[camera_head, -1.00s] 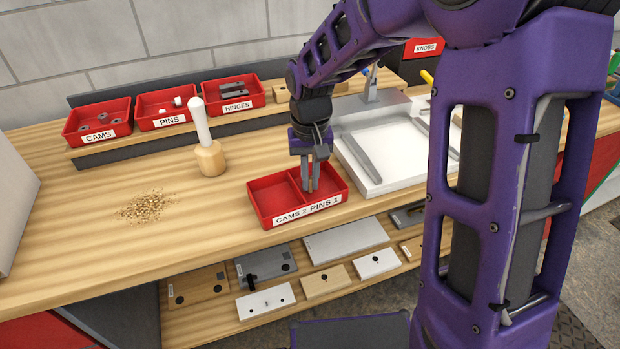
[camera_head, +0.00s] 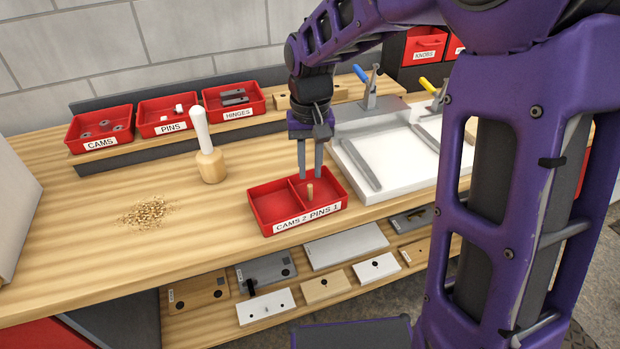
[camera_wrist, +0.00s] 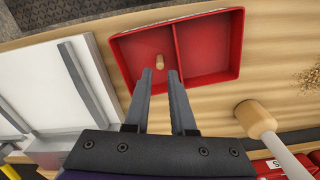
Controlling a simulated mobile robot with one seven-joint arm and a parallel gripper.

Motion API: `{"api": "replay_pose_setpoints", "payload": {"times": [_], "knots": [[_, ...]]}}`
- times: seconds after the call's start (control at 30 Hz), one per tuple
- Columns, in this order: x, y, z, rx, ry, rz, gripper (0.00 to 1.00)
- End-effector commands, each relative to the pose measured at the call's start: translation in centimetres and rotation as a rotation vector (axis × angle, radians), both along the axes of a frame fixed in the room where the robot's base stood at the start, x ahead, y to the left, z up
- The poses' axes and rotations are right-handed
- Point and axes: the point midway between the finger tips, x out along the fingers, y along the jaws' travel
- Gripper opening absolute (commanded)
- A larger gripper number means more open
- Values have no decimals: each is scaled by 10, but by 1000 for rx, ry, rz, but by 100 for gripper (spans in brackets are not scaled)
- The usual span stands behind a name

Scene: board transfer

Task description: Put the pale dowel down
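The pale dowel (camera_head: 310,191) stands in the right compartment, marked PINS 1, of the red two-part tray (camera_head: 268,208). In the wrist view the dowel (camera_wrist: 160,62) shows beyond my fingertips, with bare red floor around it. My gripper (camera_head: 311,176) is above that compartment with its fingers apart and nothing between them. The wrist view also shows the open fingers (camera_wrist: 160,75) of my gripper, clear of the dowel. The left compartment, marked CAMS 2, looks empty.
A white fixture with clamps (camera_head: 385,150) is close on the right. Red bins (camera_head: 168,118) line the back. Boards (camera_head: 325,285) lie on a lower shelf.

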Motion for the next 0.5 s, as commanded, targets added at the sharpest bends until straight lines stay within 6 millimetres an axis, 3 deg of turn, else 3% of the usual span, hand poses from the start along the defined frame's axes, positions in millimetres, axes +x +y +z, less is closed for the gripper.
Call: {"api": "replay_pose_setpoints", "payload": {"times": [0.03,0.2,0.5], "knots": [[1,0,15,0,-5,0,23],[1,0,46,0,-3,-1,23],[0,0,66,0,0,0,23]]}}
